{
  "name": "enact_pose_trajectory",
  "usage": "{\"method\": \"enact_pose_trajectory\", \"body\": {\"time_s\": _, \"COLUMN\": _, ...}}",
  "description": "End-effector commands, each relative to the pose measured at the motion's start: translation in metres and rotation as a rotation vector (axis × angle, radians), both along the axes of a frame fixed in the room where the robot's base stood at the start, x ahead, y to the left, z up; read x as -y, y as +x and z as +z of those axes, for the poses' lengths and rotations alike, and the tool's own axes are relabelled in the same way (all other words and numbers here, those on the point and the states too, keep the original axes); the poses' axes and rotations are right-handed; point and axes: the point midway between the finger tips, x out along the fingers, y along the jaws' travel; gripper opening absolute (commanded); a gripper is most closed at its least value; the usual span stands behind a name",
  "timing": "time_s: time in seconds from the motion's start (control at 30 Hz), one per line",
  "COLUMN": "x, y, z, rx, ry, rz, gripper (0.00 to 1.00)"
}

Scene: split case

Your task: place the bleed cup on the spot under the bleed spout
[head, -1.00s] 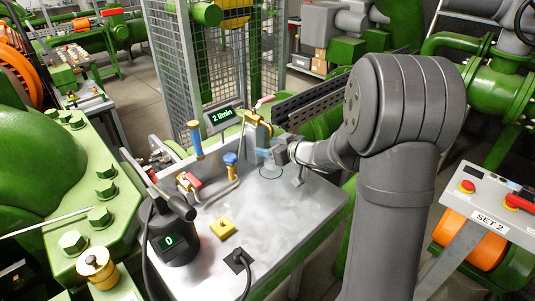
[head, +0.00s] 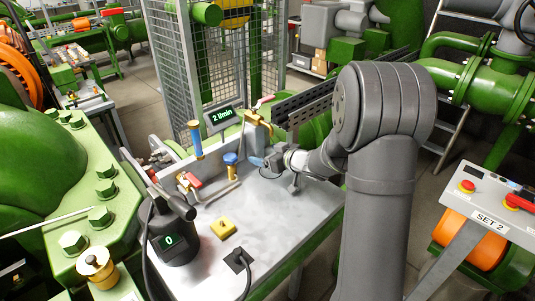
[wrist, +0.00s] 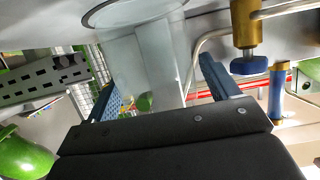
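The bleed cup (wrist: 140,55) is a clear cup that fills the upper middle of the wrist view, between the two blue fingers. A gap shows between the cup and the right finger in the wrist view, so my gripper (wrist: 160,85) looks open around the cup. The cup appears to stand at the dark ring on the bench.
A blue-knobbed brass valve (head: 231,160) and a red-handled valve (head: 191,181) stand left of my gripper.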

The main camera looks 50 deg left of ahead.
Motion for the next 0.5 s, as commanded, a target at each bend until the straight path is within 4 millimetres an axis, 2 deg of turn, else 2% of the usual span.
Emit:
{"method": "enact_pose_trajectory", "body": {"time_s": 0.3, "x": 0.002, "y": 0.000, "z": 0.005, "rx": 0.002, "ry": 0.001, "rz": 0.000, "gripper": 0.81}}
{"method": "enact_pose_trajectory", "body": {"time_s": 0.5, "x": 0.034, "y": 0.001, "z": 0.016, "rx": 0.002, "ry": 0.001, "rz": -0.003, "gripper": 0.81}}
